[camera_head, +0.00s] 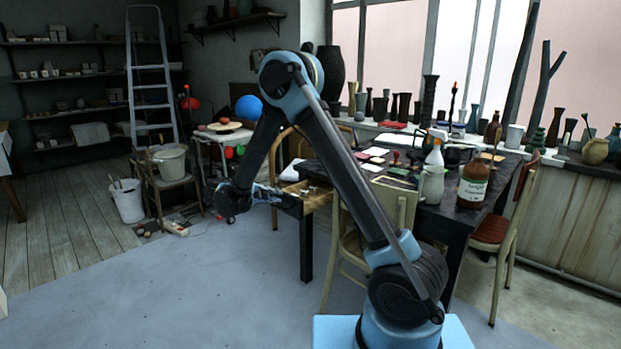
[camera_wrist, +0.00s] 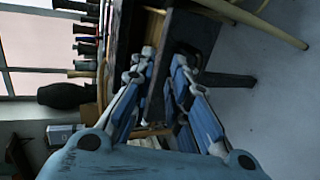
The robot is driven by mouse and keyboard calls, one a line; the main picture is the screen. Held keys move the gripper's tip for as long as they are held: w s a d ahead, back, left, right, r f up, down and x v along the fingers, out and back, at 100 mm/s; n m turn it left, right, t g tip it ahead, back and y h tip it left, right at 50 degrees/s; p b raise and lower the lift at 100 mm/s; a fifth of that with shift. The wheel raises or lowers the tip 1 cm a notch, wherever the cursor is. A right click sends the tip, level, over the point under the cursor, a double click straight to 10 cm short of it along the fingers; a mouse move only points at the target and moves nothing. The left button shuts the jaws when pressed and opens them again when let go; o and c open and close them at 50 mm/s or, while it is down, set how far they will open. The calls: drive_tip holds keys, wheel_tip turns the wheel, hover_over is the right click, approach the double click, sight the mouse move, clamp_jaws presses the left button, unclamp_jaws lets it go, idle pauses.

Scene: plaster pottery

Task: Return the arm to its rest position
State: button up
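My arm rises from my blue base, bends at a high elbow and comes down to the left of the dark table (camera_head: 392,190). My gripper (camera_head: 293,197) points right, level with an open wooden drawer (camera_head: 316,199) at the table's left end. In the wrist view my gripper (camera_wrist: 165,65) shows two blue-and-grey fingers spread apart. A dark edge of the furniture shows in the gap between them. I cannot tell whether the fingers touch the drawer or table. No held object shows.
Chairs stand close to the table, one pale chair (camera_head: 345,250) beside my arm and one red-seated chair (camera_head: 488,230) at right. The grey floor (camera_head: 190,290) in front is clear.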

drive_tip(key=s+d+r+m+g+y, duration=0.1)
drive_tip(key=d+r+g, duration=0.15)
drive_tip(key=d, duration=0.45)
drive_tip(key=s+d+r+g, duration=0.1)
drive_tip(key=d+r, duration=0.3)
drive_tip(key=d, duration=0.4)
drive_tip(key=s+d+r+m+g+y, duration=0.25)
drive_tip(key=s+d, duration=0.55)
drive_tip(key=d, duration=0.5)
drive_tip(key=s+d+m+g+y, duration=0.1)
drive_tip(key=s+d+y, duration=0.1)
drive_tip(key=s+d, duration=0.35)
drive_tip(key=s+d+m+y, duration=0.1)
drive_tip(key=s+d, duration=0.2)
drive_tip(key=s, duration=0.6)
drive_tip(key=s+f+m+y, duration=0.3)
drive_tip(key=s+f, duration=0.4)
drive_tip(key=s, duration=0.5)
drive_tip(key=shift+s+f, duration=0.35)
drive_tip(key=shift+s, duration=0.05)
drive_tip(key=shift+w+a+y, duration=0.1)
drive_tip(key=shift+y, duration=0.15)
drive_tip(key=shift+w+f, duration=0.2)
drive_tip(key=shift+w, duration=0.15)
